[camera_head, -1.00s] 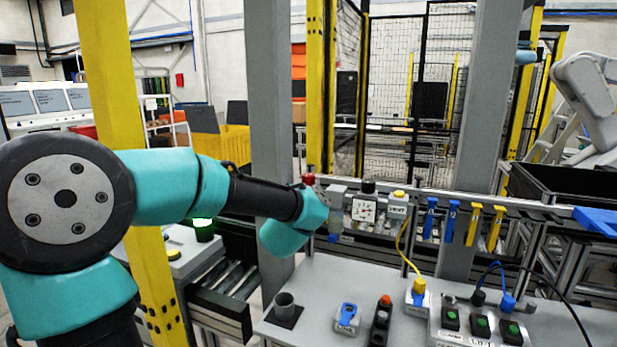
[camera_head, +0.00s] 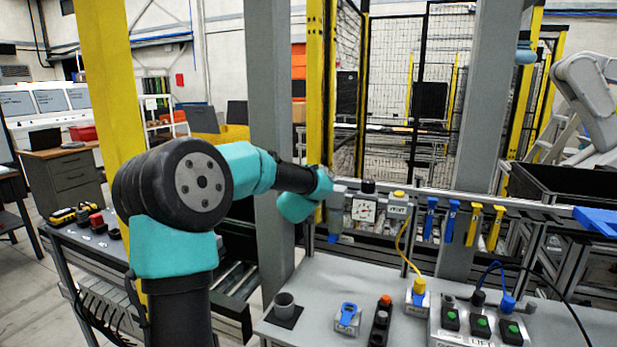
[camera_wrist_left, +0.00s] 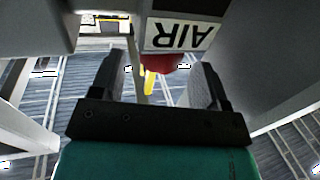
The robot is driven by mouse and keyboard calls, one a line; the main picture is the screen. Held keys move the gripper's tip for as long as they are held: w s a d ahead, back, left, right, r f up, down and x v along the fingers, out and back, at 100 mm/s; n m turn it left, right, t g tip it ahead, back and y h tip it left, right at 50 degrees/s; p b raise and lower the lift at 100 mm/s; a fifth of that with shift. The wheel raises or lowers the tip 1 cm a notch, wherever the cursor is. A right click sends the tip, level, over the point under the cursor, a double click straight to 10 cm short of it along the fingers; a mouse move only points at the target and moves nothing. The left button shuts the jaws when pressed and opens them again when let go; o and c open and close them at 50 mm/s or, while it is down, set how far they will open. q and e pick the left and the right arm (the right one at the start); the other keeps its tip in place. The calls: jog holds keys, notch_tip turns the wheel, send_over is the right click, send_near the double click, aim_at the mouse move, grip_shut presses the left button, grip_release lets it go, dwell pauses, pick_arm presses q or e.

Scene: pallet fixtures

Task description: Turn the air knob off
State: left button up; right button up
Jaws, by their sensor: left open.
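The red air knob (camera_wrist_left: 172,64) shows in the left wrist view, partly hidden behind the white AIR label (camera_wrist_left: 183,34), which appears upside down. My left gripper (camera_wrist_left: 158,72) is open, with one finger on each side of the knob. I cannot tell whether either finger touches it. In the head view, my left arm's teal wrist (camera_head: 318,192) is at the left end of the rail, beside the pressure gauge (camera_head: 364,210). The knob and the fingers are hidden there. My right gripper is not in view.
A yellow-topped VENT button (camera_head: 398,196) is right of the gauge. Blue tags (camera_head: 431,218) and yellow tags (camera_head: 473,224) hang farther along the rail. A grey post (camera_head: 270,130) stands close to my left arm. The bench (camera_head: 330,275) below carries switches and an empty cup (camera_head: 284,304).

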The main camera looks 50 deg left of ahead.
pick_arm(q)
jog(key=shift+x, duration=1.55)
jog(key=c, duration=0.9)
jog(key=shift+c, duration=0.2)
jog(key=shift+r+m+t+h, duration=0.1)
jog(key=shift+m+t+h, duration=1.3)
jog(key=shift+h, duration=0.6)
jog(key=o, duration=0.9)
jog(key=shift+o, duration=0.2)
jog(key=shift+s, duration=0.1)
jog(key=v, duration=1.7)
